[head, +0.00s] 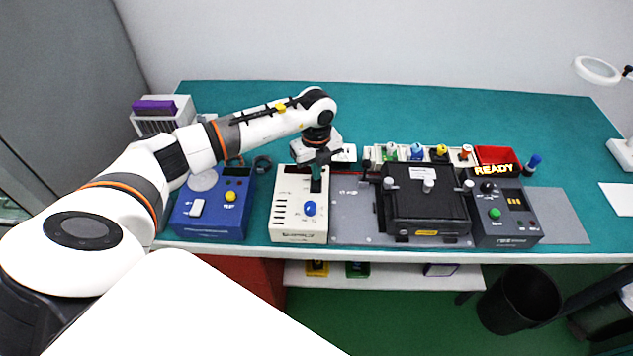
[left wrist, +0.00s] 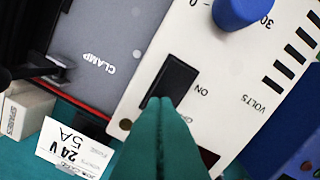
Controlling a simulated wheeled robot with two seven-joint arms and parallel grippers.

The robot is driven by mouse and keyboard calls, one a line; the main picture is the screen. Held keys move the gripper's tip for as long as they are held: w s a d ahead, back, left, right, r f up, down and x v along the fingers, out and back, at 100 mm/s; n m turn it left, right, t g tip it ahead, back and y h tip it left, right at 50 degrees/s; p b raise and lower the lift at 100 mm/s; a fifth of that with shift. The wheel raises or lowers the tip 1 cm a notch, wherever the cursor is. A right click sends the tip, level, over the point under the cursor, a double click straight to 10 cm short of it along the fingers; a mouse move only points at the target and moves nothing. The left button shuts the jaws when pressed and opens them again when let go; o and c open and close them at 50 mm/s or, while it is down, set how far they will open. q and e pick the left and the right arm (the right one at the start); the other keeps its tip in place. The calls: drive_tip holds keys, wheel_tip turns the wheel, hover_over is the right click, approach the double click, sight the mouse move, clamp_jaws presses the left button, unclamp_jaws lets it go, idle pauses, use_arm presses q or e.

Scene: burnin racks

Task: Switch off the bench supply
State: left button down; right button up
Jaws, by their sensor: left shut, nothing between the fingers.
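The bench supply (head: 285,222) is a cream box with a blue knob (head: 309,208), standing at the front of the teal bench. In the left wrist view its face (left wrist: 225,55) shows the knob, a "VOLTS" label and a black rocker switch (left wrist: 172,80) with "ON" printed beside it. My left gripper (head: 316,186) points down over the upper part of the supply. Its teal fingers (left wrist: 160,103) are shut and empty, with tips at the lower end of the rocker. I cannot tell whether they touch it. They hide part of the panel and lettering. My right gripper is out of view.
A blue box (head: 212,210) stands left of the supply. On the right are a grey plate marked "CLAMP" (left wrist: 100,35), a black clamped fixture (head: 425,208) and a dark box with a "READY" sign (head: 505,215). A white "24V 5A" card (left wrist: 72,150) lies behind the supply.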

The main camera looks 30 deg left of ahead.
use_arm(q)
wheel_tip(320, 180, up, 7)
drive_tip(key=p, duration=0.4)
drive_tip(key=shift+f, duration=0.1)
idle(0.5)
